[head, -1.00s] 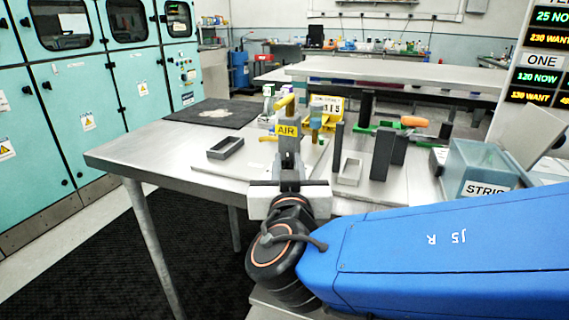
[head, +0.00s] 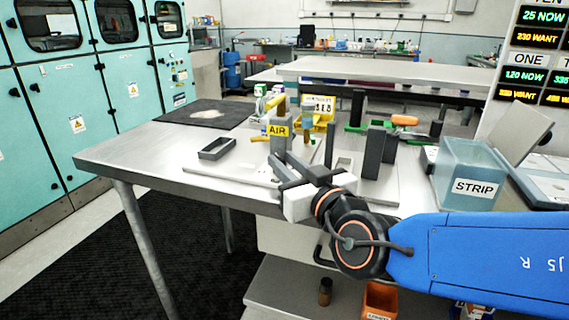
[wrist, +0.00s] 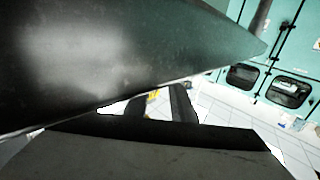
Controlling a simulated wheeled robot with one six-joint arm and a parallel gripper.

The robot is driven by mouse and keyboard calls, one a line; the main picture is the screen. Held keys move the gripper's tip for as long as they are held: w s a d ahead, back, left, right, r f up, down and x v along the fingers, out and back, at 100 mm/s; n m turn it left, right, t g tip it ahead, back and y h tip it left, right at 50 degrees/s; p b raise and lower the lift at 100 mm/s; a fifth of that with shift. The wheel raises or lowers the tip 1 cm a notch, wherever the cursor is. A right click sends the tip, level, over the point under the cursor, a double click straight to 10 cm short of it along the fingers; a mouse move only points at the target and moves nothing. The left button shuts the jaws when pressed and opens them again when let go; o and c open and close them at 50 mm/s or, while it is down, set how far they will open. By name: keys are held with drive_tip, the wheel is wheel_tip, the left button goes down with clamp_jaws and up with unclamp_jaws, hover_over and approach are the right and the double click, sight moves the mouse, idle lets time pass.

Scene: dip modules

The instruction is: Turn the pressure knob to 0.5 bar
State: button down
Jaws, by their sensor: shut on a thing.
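A grey post with a yellow AIR label (head: 278,130) stands on the steel bench in the head view. My gripper (head: 283,170) is at the lower front of this post, tilted, with its body to the lower right. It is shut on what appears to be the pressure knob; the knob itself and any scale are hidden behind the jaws. In the wrist view, a large dark grey surface fills the top, and dark finger shapes (wrist: 165,112) show near the middle. The pressure reading cannot be made out.
A black open tray (head: 217,148) lies left of the post. Dark upright blocks (head: 377,152) stand to its right. A clear STRIP bin (head: 470,165) is at the right. The steel bench (head: 140,150) is bare at the left. An orange bin (head: 380,298) sits below.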

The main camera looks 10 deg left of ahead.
drive_tip(key=shift+w+d+r+n+g+y, duration=0.1)
drive_tip(key=shift+n+g+y, duration=0.4)
drive_tip(key=shift+y, duration=0.1)
idle(0.3)
drive_tip(key=c, duration=1.9)
unclamp_jaws()
drive_tip(key=shift+o, duration=0.2)
